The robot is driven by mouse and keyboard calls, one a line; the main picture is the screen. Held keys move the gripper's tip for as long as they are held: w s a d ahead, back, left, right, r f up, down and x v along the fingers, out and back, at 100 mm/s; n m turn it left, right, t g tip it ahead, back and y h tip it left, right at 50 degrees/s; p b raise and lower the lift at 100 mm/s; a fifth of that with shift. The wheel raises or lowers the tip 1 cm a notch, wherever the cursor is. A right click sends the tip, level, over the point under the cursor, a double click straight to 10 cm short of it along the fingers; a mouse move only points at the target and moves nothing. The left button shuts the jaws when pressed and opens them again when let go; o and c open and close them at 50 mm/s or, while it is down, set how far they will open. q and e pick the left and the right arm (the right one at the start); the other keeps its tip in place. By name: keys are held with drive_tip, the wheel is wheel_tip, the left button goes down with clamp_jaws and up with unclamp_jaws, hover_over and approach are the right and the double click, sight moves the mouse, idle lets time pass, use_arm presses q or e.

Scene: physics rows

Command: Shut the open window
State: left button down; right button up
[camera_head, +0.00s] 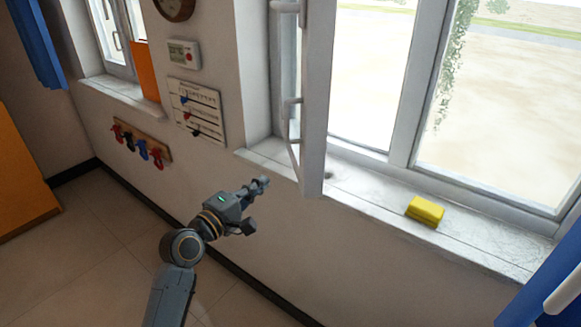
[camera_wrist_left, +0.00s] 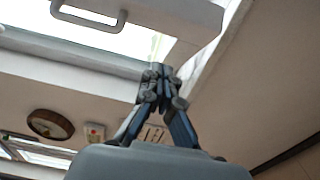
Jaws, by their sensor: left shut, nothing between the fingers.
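The open window sash (camera_head: 316,100) is a white frame swung into the room, seen nearly edge-on in the head view, with a handle (camera_head: 291,120) on its left face. The sash also shows at the top of the left wrist view (camera_wrist_left: 170,15), with a handle (camera_wrist_left: 90,14) there. My left gripper (camera_head: 264,183) is shut and empty, in front of the wall below the sill, to the left of the sash's lower corner. It also shows shut in the left wrist view (camera_wrist_left: 162,70), apart from the sash as far as I can see. My right gripper is not in view.
A yellow sponge-like block (camera_head: 425,210) lies on the white sill (camera_head: 380,192), right of the sash. A hook rack (camera_head: 142,142), a notice board (camera_head: 195,110) and a thermostat (camera_head: 184,54) are on the wall. Blue curtains (camera_head: 545,290) hang at the right.

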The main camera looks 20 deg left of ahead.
use_arm(q)
drive_tip(key=w+d, duration=0.1)
drive_tip(key=w, duration=0.1)
drive_tip(key=w+d+p, duration=0.1)
drive_tip(key=w+d, duration=0.1)
drive_tip(key=w, duration=0.1)
drive_tip(key=w+d+p, duration=0.1)
drive_tip(key=w, duration=0.1)
drive_tip(key=shift+w+d, duration=0.15)
drive_tip(key=shift+d, duration=0.2)
drive_tip(key=shift+w+d, duration=0.1)
drive_tip(key=shift+d, duration=0.2)
drive_tip(key=shift+f, duration=0.1)
drive_tip(key=shift+w, duration=0.1)
drive_tip(key=shift+d+p, duration=0.1)
drive_tip(key=shift+p, duration=0.2)
